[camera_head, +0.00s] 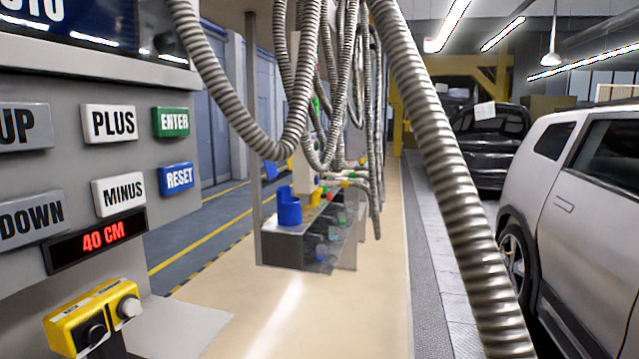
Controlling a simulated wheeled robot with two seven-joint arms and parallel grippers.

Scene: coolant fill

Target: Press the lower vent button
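A yellow control box (92,318) is fixed low on the grey panel at the bottom left. It carries a white round button (129,307) on its right and a black round button (93,335) lower and to the left. Its small labels are too small to read, and no vent label is legible. A dark shape (108,347) rises from the bottom edge, at or just in front of the black button. It may be the tip of my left gripper; its fingers and any contact cannot be made out. My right gripper is out of view.
The panel above has UP, DOWN (32,216), PLUS, MINUS, ENTER and RESET buttons and a red display (97,240) reading 40 CM. Thick ribbed hoses (450,170) hang in front. A stand (305,238) with a blue container is behind; a silver car (575,200) is right.

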